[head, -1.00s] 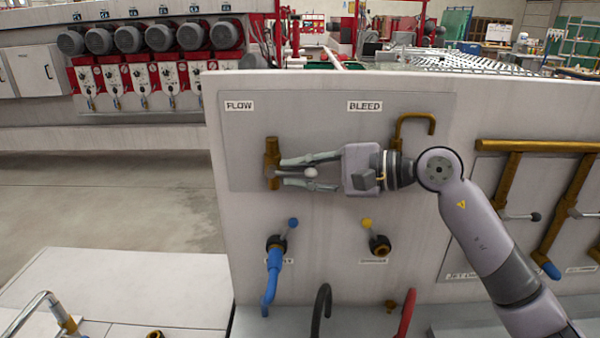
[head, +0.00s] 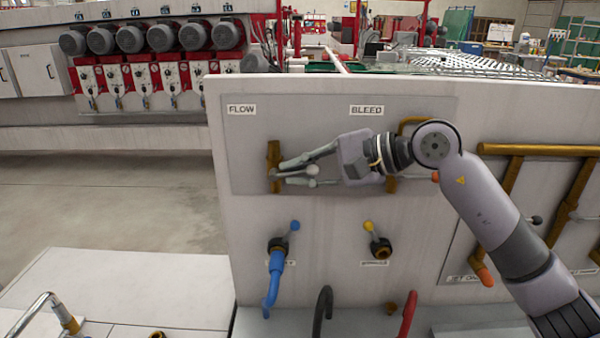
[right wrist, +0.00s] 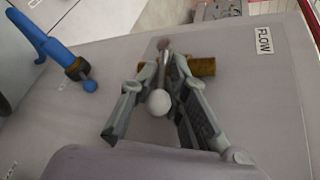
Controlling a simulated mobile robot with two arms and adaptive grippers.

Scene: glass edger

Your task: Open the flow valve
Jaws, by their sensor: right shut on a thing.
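The flow valve is a brass upright body (head: 273,165) below the FLOW label (head: 242,110) on the grey panel. It has a thin lever ending in a pale round knob (head: 312,170). My right gripper (head: 281,173) reaches it from the right, its fingers closed around the lever. In the right wrist view the gripper (right wrist: 168,62) has one finger on each side of the lever, with the white knob (right wrist: 158,103) between the fingers nearer the palm. The brass body (right wrist: 202,68) lies crosswise just beyond the fingertips and is partly hidden. My left gripper is not in view.
The BLEED pipe (head: 413,122) is partly hidden behind my right arm. Below are a blue-knobbed valve (head: 280,243) with a blue hose and a yellow-knobbed valve (head: 377,245). Brass pipes (head: 540,150) are at the right. Open floor (head: 110,205) lies left of the panel.

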